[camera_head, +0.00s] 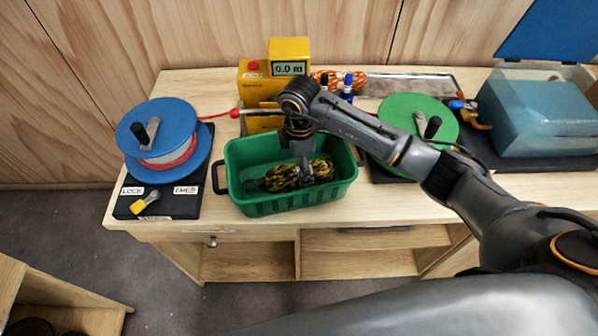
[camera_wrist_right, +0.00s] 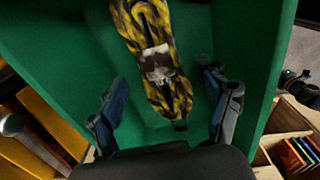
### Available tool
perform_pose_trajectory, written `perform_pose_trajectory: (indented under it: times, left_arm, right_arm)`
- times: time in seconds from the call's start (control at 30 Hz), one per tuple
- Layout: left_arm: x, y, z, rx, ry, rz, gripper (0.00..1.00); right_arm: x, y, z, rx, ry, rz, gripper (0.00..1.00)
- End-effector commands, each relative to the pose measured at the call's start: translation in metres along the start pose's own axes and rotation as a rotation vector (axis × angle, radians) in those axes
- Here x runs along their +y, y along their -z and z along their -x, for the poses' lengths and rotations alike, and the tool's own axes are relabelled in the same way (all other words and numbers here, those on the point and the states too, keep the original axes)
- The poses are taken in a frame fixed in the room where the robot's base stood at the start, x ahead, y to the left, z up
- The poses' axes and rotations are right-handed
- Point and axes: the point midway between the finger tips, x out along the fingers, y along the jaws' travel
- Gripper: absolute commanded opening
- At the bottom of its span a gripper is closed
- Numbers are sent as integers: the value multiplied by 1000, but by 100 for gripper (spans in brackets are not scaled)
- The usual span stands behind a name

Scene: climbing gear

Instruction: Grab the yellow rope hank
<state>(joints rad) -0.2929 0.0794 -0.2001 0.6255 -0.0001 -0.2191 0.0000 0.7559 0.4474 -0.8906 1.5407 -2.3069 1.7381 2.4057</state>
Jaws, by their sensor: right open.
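The yellow rope hank (camera_head: 283,178), yellow and black with a pale band around its middle, lies in the green crate (camera_head: 255,208). My right gripper (camera_head: 306,172) reaches down into the crate over the hank and hides part of it. In the right wrist view the hank (camera_wrist_right: 160,62) lies ahead of the open fingers (camera_wrist_right: 165,108), roughly between their lines, with nothing held. The crate's green wall (camera_wrist_right: 255,70) shows there on the right. Whether the fingers touch the hank cannot be told. My left gripper is not in view.
A blue reel (camera_head: 165,125) stands left of the crate, a green reel (camera_head: 400,112) right of it. A yellow measuring device (camera_head: 290,50) and an orange rope (camera_head: 338,80) are behind. A blue box (camera_head: 540,115) stands at far right. The bench front has open shelves.

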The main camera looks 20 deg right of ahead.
Motion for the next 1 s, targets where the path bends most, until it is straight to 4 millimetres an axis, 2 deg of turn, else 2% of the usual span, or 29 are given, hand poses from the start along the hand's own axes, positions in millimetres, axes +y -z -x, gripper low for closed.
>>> perform_pose_trajectory:
  times: [0.07, 0.23, 0.5, 0.83, 0.87, 1.0]
  left_arm:
    - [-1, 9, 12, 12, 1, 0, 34]
    - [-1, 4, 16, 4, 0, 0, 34]
    - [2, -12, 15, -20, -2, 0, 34]
    - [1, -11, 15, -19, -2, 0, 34]
    - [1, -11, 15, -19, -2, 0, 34]
    - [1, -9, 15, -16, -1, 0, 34]
  right_arm:
    - [-2, 1, -9, -3, 7, -2, 77]
    - [-1, 1, -31, -1, 3, -1, 77]
    - [0, 1, -36, 0, 1, 0, 77]
    - [0, 1, -35, 0, 1, 0, 10]
    - [0, 1, -35, 0, 0, 0, 7]
    - [0, 1, -35, 0, 0, 0, 7]
